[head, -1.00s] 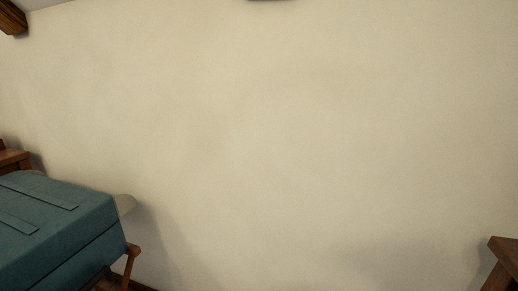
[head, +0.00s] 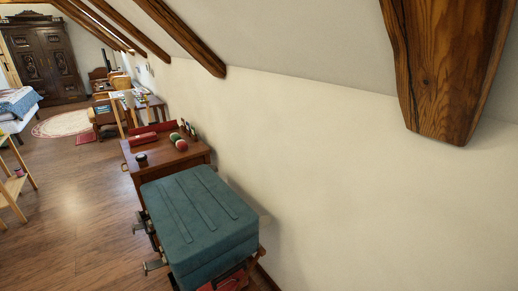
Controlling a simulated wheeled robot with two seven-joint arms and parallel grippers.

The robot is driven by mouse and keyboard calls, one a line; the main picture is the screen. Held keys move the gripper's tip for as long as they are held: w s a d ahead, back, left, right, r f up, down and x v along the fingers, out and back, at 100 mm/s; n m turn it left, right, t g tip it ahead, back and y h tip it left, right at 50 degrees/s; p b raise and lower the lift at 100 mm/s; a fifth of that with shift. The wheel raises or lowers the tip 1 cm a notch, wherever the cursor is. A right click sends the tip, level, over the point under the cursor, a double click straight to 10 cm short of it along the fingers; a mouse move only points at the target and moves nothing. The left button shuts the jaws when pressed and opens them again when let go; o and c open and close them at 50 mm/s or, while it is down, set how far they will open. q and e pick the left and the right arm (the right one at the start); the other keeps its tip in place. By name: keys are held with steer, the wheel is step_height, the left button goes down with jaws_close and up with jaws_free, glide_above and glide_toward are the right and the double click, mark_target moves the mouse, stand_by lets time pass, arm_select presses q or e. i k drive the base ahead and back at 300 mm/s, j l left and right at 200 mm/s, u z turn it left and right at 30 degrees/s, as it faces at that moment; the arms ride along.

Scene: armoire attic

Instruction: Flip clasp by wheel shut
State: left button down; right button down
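A teal suitcase-like case (head: 201,222) with raised strips on its lid lies on a wooden stand below centre in the head view. Its lid looks closed. Two metal clasps stick out from its left side, an upper one (head: 139,226) and a lower one (head: 154,265). Both look swung outward, but they are small. I cannot make out a wheel, so I cannot tell which clasp is beside it. Neither of my grippers is in view.
A wooden desk (head: 139,165) with red items and a small dark object stands behind the case. A pale wall (head: 350,200) runs along the right, under a wooden beam (head: 443,65). A light wooden shelf (head: 12,187) stands at left. The wood floor (head: 75,215) between is clear.

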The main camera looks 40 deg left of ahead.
mark_target(140, 227)
steer(key=k+j+u, duration=0.1)
steer(key=k+j, duration=0.4)
steer(key=k+j+u, duration=0.1)
steer(key=k+j, duration=0.85)
steer(key=j, duration=0.2)
steer(key=u, duration=0.05)
